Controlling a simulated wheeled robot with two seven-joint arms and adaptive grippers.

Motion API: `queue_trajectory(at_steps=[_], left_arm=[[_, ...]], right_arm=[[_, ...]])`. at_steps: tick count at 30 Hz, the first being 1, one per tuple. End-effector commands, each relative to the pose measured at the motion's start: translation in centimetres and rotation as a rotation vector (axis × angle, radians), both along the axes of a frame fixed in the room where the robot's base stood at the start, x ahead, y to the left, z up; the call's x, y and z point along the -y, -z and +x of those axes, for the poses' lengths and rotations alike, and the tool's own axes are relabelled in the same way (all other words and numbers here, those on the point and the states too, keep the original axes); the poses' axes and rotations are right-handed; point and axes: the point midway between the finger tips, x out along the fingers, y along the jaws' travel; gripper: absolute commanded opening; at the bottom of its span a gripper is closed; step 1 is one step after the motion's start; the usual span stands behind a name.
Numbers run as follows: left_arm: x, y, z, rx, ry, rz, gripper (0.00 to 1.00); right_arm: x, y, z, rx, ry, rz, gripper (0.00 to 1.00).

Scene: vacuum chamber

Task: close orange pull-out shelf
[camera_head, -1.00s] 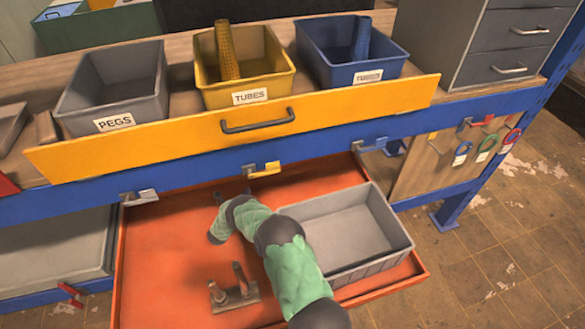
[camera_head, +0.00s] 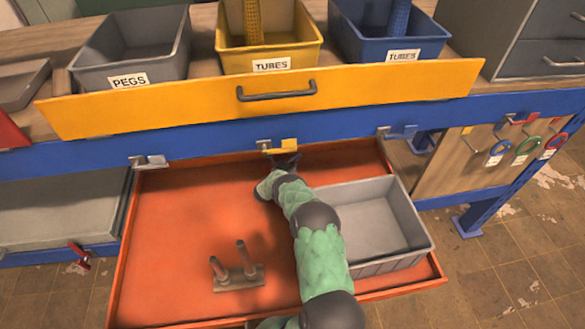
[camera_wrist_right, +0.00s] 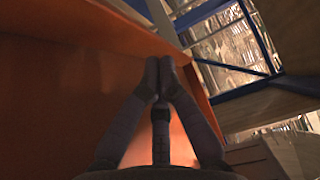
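The orange pull-out shelf (camera_head: 190,215) stands pulled out below the blue beam, with its tray floor open to view. A grey bin (camera_head: 370,222) sits on its right side, and a small grey stand with two upright pegs (camera_head: 238,277) is near its front. My right arm reaches across the shelf from the front. My right gripper (camera_head: 287,160) is at the shelf's back, just under the blue beam. In the right wrist view its fingers (camera_wrist_right: 161,72) come together at the tips, with nothing seen between them, beside an orange surface (camera_wrist_right: 70,90). My left gripper is out of view.
Metal latches (camera_head: 150,161) hang along the blue beam (camera_head: 215,142). A grey drawer cabinet (camera_head: 540,62) is at upper right. Tiled floor (camera_head: 450,265) is clear at lower right.

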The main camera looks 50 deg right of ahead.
Motion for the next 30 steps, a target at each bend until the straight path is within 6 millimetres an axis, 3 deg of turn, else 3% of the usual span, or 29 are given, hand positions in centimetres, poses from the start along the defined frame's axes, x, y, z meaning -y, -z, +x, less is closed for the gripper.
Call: queue_trajectory(at_steps=[7, 30], left_arm=[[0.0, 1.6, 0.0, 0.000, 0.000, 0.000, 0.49], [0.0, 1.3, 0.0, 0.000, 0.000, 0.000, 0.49]], right_arm=[[1.3, 0.2, 1.8, 0.001, -0.001, -0.001, 0.00], [2.0, 0.0, 2.6, 0.001, 0.000, 0.000, 0.00]])
